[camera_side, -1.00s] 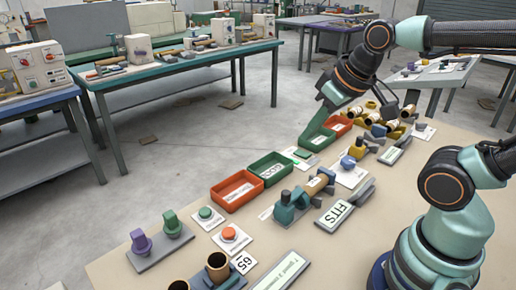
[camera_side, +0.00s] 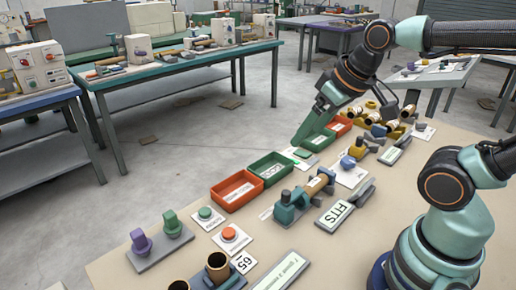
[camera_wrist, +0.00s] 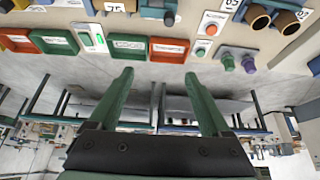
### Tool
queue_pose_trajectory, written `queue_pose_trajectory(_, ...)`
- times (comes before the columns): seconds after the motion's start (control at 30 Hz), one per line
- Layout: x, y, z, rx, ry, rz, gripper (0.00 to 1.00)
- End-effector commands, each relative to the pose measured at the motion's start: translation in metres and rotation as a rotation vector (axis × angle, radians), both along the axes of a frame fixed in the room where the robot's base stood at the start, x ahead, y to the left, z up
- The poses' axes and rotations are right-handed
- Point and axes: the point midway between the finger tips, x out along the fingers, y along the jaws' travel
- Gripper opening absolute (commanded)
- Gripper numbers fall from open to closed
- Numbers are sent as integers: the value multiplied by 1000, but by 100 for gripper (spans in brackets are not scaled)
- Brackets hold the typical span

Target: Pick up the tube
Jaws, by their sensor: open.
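My gripper (camera_side: 296,142) hangs above the row of trays at the far edge of the bench, with only one green finger clear in the side view. In the wrist view my gripper (camera_wrist: 158,76) shows two green fingers spread apart with nothing between them. Two brown tubes stand in a grey holder at the near edge; one tube (camera_side: 217,266) is clear there, and a tube (camera_wrist: 257,18) also shows at the wrist view's upper right. Several brown tubes (camera_side: 376,118) lie farther back. Which tube is meant cannot be told.
A green tray (camera_side: 270,180) and an orange tray (camera_side: 222,202) sit at the bench edge. Purple and green knobs (camera_side: 155,238), a green button (camera_side: 206,212) and a red button (camera_side: 229,234) stand nearer. A sign marked FITS (camera_side: 338,214) lies right of the fixture.

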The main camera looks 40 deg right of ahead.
Motion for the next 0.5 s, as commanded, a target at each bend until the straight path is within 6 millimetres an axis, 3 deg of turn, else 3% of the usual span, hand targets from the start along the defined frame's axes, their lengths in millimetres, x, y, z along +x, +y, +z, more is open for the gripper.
queue_pose_trajectory(0.27,12,-10,1,-73,90,121,82)
queue_pose_trajectory(0.5,41,-36,-5,-181,290,437,82)
